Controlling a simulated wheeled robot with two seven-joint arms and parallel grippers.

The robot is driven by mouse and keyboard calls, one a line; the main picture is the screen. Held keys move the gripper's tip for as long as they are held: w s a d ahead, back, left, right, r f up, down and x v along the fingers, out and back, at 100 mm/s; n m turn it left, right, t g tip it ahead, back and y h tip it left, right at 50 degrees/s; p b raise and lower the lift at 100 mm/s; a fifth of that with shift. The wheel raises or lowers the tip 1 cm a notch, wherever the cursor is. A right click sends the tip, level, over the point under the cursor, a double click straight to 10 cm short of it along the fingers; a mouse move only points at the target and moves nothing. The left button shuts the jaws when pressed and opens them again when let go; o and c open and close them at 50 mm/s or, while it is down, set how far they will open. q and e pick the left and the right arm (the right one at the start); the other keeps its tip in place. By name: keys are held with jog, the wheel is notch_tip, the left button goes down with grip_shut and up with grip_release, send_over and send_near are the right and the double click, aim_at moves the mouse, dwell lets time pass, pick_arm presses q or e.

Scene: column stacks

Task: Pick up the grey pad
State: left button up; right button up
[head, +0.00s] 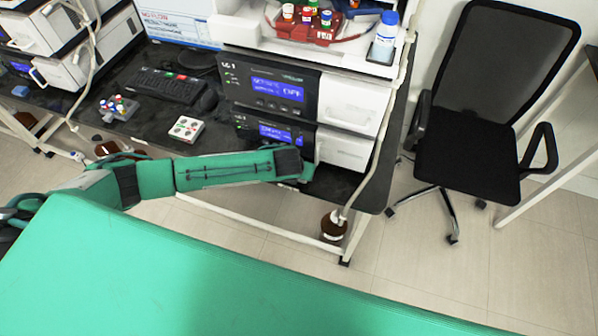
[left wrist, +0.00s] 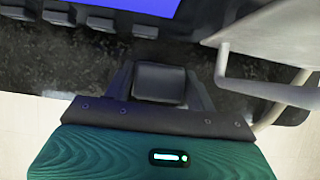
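A dark grey, rounded, nearly square pad (left wrist: 160,83) shows in the left wrist view. It lies between the two dark fingers of my left gripper (left wrist: 160,78), with its sides close along their inner faces. I cannot tell whether the fingers touch it. In the head view my left gripper (head: 306,172) is at the front edge of the black bench, in front of the lower grey instrument. The arm hides much of that spot, and I cannot make out the pad there. My right gripper is in neither view.
The black bench (head: 232,142) carries stacked instruments with blue screens (head: 278,90), a keyboard (head: 166,85) and a white block with coloured dots (head: 187,129). A white tube (head: 384,125) runs down at the right of the instruments. An office chair (head: 470,160) stands right of the bench.

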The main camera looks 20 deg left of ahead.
pick_arm(q)
jog(key=shift+c, duration=1.4)
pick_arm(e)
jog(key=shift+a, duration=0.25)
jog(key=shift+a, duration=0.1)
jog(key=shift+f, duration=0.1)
